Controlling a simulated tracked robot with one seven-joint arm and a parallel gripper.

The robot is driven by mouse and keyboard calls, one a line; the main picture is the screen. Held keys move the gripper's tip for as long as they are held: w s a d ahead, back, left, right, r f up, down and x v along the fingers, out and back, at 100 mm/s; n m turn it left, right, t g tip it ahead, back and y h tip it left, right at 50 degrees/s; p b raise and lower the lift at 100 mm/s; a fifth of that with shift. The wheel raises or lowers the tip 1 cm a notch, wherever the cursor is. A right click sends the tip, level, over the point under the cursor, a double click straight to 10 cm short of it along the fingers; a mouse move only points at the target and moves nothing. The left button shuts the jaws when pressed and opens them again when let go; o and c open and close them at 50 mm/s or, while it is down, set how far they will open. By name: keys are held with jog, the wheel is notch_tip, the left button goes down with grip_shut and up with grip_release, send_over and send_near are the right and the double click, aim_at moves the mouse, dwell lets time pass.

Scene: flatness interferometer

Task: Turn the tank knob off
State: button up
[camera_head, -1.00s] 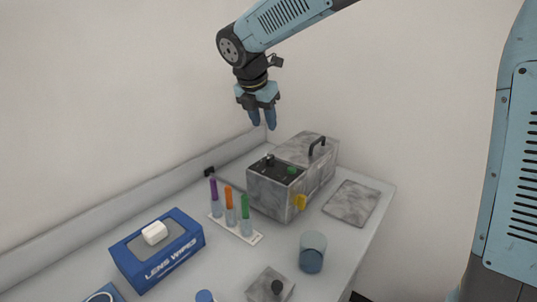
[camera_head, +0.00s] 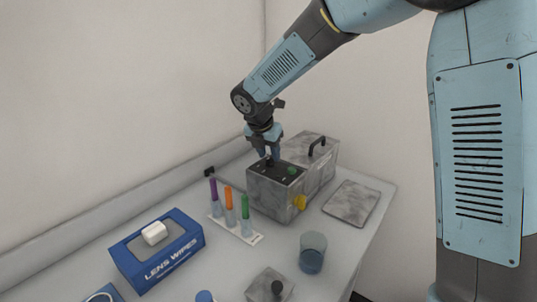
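A green round part (camera_head: 292,170) sits on the panel, and a yellow tap-like part (camera_head: 299,202) is on the tank's front.
A rack with purple, orange and green capped tubes (camera_head: 230,200) stands left of the tank. A grey lidded box with a black handle (camera_head: 317,145) adjoins it behind. A flat grey plate (camera_head: 352,203), a beaker (camera_head: 312,252) and a blue wipes box (camera_head: 158,252) are nearby.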

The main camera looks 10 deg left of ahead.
jog(key=shift+w+d+f, duration=0.1)
jog(key=shift+w+f, duration=0.1)
jog(key=shift+f, duration=0.35)
jog(key=shift+c, duration=0.4)
grip_shut()
jog(key=shift+r, duration=0.1)
